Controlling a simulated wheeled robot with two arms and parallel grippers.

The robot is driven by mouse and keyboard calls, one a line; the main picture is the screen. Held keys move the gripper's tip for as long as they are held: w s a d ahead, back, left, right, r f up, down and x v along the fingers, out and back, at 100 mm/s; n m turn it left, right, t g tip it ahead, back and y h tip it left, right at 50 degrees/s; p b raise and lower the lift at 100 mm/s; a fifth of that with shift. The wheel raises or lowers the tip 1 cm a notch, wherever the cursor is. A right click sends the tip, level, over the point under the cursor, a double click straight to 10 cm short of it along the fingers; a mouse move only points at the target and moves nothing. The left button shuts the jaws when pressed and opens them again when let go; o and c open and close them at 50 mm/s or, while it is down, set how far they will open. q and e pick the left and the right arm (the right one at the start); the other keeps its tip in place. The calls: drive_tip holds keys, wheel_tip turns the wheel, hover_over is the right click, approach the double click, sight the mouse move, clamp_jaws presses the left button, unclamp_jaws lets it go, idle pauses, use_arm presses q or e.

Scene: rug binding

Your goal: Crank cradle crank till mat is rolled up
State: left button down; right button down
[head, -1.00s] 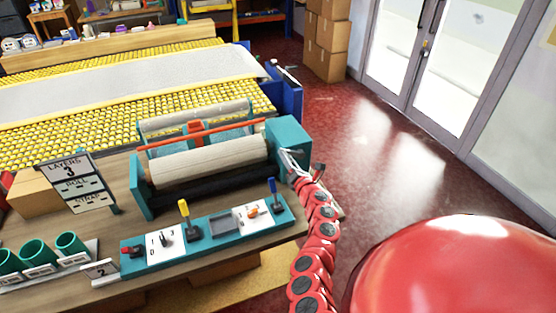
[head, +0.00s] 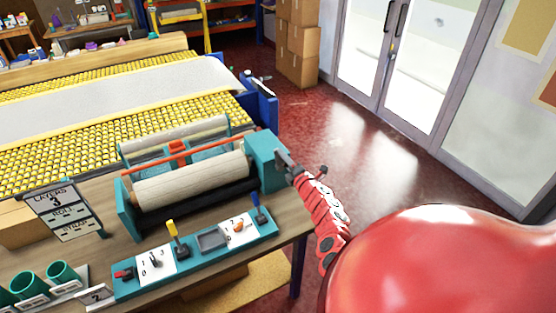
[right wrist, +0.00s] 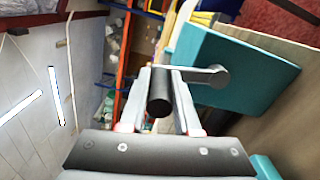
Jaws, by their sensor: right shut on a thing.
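The teal cradle (head: 126,212) stands on the wooden bench in the head view. A beige rolled mat (head: 190,181) lies across it, with a second pale roll (head: 175,138) behind. The crank is on the cradle's right-hand box. In the right wrist view, its silver arm (right wrist: 205,76) runs to a dark round handle (right wrist: 159,95) between my fingers. My right gripper (head: 287,163) is shut on that handle; it also shows in the right wrist view (right wrist: 161,100). My left gripper is out of view.
A lever panel (head: 208,241) lies in front of the cradle. A sign reading LAYERS 3 (head: 62,209) and teal cups (head: 62,273) stand at the left. A yellow roller table (head: 60,145) with a pale sheet (head: 150,83) lies behind. The red floor (head: 370,160) at right is clear.

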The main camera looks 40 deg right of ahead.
drive_tip(key=d, duration=0.1)
drive_tip(key=s+d+m, duration=0.1)
drive_tip(key=d, duration=0.1)
drive_tip(key=shift+d+f+b, duration=0.1)
drive_tip(key=shift+f+b, duration=0.1)
drive_tip(key=shift+b, duration=0.2)
drive_tip(key=shift+s+f, duration=0.15)
drive_tip(key=shift+f, duration=0.45)
idle(1.2)
drive_tip(key=c, duration=1.1)
unclamp_jaws()
drive_tip(key=o, duration=0.5)
drive_tip(key=shift+r, duration=0.15)
drive_tip(key=shift+d+r, duration=0.1)
drive_tip(key=shift+r, duration=0.05)
drive_tip(key=shift+r, duration=0.1)
drive_tip(key=shift+r, duration=0.1)
